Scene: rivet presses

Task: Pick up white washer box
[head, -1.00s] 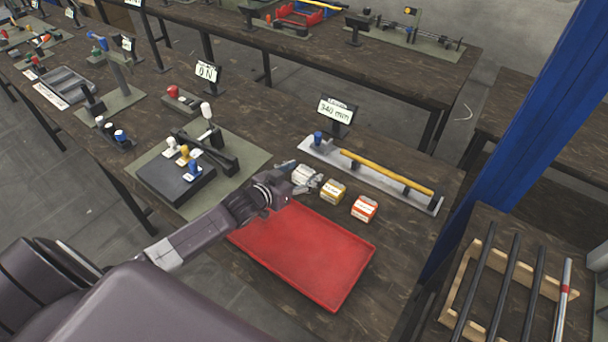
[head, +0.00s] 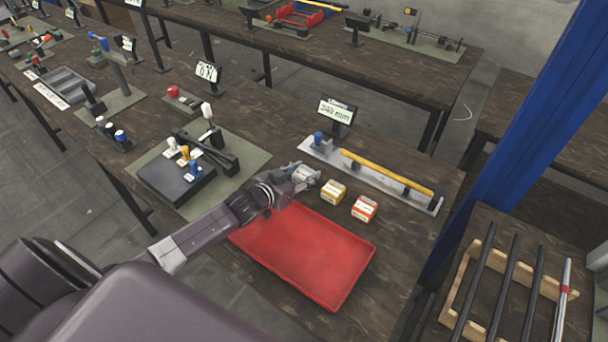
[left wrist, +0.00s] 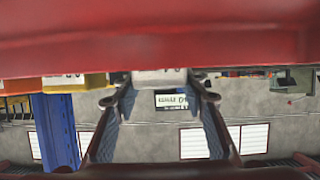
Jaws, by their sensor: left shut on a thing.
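The white washer box (left wrist: 160,77) sits between the two fingers of my left gripper (left wrist: 160,99) in the left wrist view. In the head view the left gripper (head: 303,178) is at the row of small boxes, beyond the red tray's far left corner. It is shut on the white box, which the fingers mostly hide there. Whether the box is clear of the table I cannot tell. A yellow box (head: 333,191) and an orange box (head: 364,208) stand to its right. My right gripper is not in view.
The empty red tray (head: 303,250) lies in front of the boxes. Behind them is a grey plate with a yellow bar (head: 385,171) and a sign (head: 337,110). A press with a lever (head: 215,148) stands to the left. A blue post (head: 515,125) rises at right.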

